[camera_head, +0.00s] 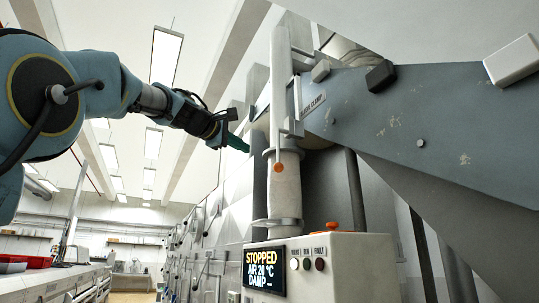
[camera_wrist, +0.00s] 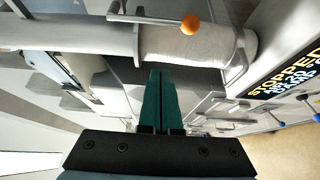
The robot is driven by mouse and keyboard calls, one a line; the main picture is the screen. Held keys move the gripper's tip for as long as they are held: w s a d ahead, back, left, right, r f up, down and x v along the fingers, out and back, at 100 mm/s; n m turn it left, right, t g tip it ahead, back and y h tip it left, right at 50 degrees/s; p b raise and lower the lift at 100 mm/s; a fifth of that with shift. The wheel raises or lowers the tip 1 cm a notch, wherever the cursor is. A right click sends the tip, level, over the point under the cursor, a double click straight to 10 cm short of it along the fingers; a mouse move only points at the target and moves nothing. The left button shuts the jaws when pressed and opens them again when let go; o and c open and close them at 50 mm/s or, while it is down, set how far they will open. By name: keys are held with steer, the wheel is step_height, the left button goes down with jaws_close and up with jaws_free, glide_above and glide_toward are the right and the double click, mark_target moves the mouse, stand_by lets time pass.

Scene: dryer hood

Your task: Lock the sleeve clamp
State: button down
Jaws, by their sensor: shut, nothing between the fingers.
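The pale fabric sleeve (camera_head: 285,195) hangs upright below a grey metal pipe (camera_head: 281,85), with a metal clamp ring (camera_head: 284,151) at its upper end. In the wrist view the sleeve (camera_wrist: 185,45) lies across the top. An orange knob (camera_wrist: 190,24) on a thin metal lever (camera_wrist: 150,19) sits beside the sleeve; the knob also shows in the head view (camera_head: 278,167) against the sleeve. My gripper (camera_head: 246,148) has green fingers, shut and empty, left of the clamp. In the wrist view its fingertips (camera_wrist: 161,72) point toward the sleeve, apparently apart from it.
A lower ring (camera_head: 277,222) circles the sleeve's bottom. Below right stands a control box (camera_head: 345,270) with a screen (camera_head: 264,270) reading STOPPED and an orange knob (camera_head: 332,226) on top. The large grey hood (camera_head: 440,130) fills the right. Open room lies to the lower left.

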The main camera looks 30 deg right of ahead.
steer(key=p+x, duration=0.7)
steer(key=x, duration=0.3)
steer(key=s, duration=0.3)
steer(key=shift+s+d+f, duration=0.1)
steer(key=shift+s+d, duration=0.05)
steer(key=shift+s, duration=0.25)
